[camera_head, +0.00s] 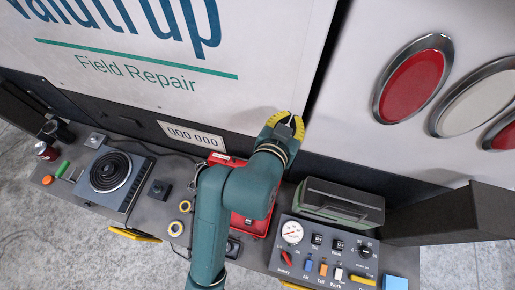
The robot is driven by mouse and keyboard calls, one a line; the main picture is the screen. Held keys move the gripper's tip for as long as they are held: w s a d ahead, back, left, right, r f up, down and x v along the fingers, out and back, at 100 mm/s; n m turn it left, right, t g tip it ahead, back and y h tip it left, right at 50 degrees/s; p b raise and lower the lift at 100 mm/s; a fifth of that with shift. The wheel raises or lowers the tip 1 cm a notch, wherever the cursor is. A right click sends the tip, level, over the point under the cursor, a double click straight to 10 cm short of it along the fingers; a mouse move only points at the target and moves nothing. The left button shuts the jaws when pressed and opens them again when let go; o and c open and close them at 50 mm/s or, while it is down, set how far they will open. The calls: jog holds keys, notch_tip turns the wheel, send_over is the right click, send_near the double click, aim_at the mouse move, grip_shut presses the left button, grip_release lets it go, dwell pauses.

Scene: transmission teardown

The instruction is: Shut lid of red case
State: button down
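The red case (262,231) sits on the bench below the vehicle's rear panel, mostly hidden behind my teal arm. Red parts show above and left of the arm and below and right of it. With the arm across it, I cannot tell how far the lid stands open. My gripper (291,122) is at the arm's far end, beyond the case and close to the white panel. It has a yellow ribbed part, and its fingers are too small and foreshortened to read. I see nothing held in it.
A green case (340,203) stands right of the red case, behind a gauge and switch panel (325,255). A coil hotplate (110,172) and yellow rings (180,218) lie to the left. The white vehicle panel (130,60) rises behind the bench.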

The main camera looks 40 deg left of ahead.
jog(key=s+a+f+n+g+b, duration=0.1)
jog(key=s+a+f+g+b, duration=0.15)
jog(key=f, duration=0.55)
jog(key=s+a+f+n+g+b, duration=0.1)
jog(key=s+a+f, duration=0.3)
jog(key=f, duration=0.5)
jog(key=s+a+f+n+g+b, duration=0.15)
jog(key=s+a+f, duration=0.25)
jog(key=f, duration=0.4)
jog(key=shift+m, duration=0.45)
jog(key=x, duration=0.3)
jog(key=b+x, duration=0.1)
jog(key=x, duration=0.6)
jog(key=shift+w+d+b, duration=0.2)
jog(key=shift+d+b, duration=0.05)
jog(key=shift+b, duration=0.05)
jog(key=shift+s, duration=0.1)
